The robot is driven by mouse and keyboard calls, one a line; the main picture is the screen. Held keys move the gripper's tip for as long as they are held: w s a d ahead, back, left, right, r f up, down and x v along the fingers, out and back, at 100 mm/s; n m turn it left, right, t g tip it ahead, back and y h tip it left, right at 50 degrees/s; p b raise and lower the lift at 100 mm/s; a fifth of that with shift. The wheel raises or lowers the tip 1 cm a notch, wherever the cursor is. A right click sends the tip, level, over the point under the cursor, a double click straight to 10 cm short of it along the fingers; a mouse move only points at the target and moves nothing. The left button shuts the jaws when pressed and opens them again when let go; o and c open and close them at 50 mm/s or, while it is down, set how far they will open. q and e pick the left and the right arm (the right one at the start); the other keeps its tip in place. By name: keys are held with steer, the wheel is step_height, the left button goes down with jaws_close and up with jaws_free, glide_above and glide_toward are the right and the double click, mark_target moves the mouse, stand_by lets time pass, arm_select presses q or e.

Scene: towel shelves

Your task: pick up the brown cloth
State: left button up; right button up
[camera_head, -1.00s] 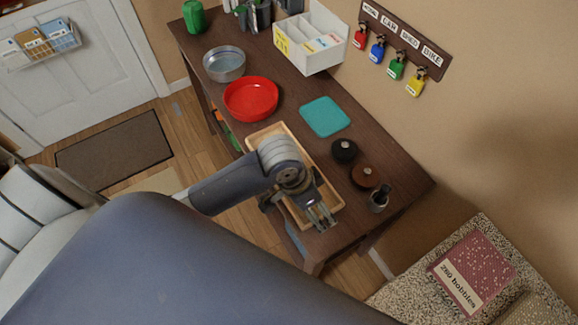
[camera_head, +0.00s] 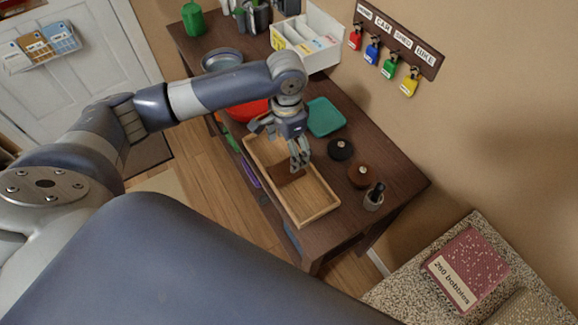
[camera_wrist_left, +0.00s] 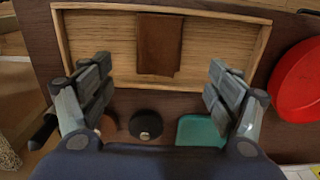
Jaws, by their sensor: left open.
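The brown cloth (camera_wrist_left: 160,45) lies folded in the wooden tray (camera_wrist_left: 102,45), against a far part of the tray in the left wrist view. In the head view the tray (camera_head: 308,200) stands on the dark table, and the cloth (camera_head: 291,177) is partly hidden by my left gripper (camera_head: 300,164). My left gripper is open and empty, above the tray. In the left wrist view its fingers (camera_wrist_left: 157,85) are spread wide, with the cloth between and beyond them. My right gripper is not in view.
A red dish (camera_wrist_left: 298,82), a teal square (camera_head: 324,117), a black round lid (camera_head: 340,149), a brown round lid (camera_head: 361,175) and a small pot (camera_head: 373,198) stand near the tray. A white divided box (camera_head: 308,38) is at the back of the table.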

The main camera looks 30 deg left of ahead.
mark_target(288, 167)
arm_select(q)
step_height(288, 167, down, 3)
steer(key=shift+a, duration=0.15)
step_height(288, 167, down, 4)
steer(key=shift+s+f+p, duration=0.1)
steer(key=shift+s+p, duration=0.05)
steer(key=shift+p, duration=0.65)
steer(key=shift+f, duration=0.5)
steer(key=c, duration=0.9)
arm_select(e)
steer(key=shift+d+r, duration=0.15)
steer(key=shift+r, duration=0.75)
arm_select(q)
steer(key=shift+r, duration=0.1)
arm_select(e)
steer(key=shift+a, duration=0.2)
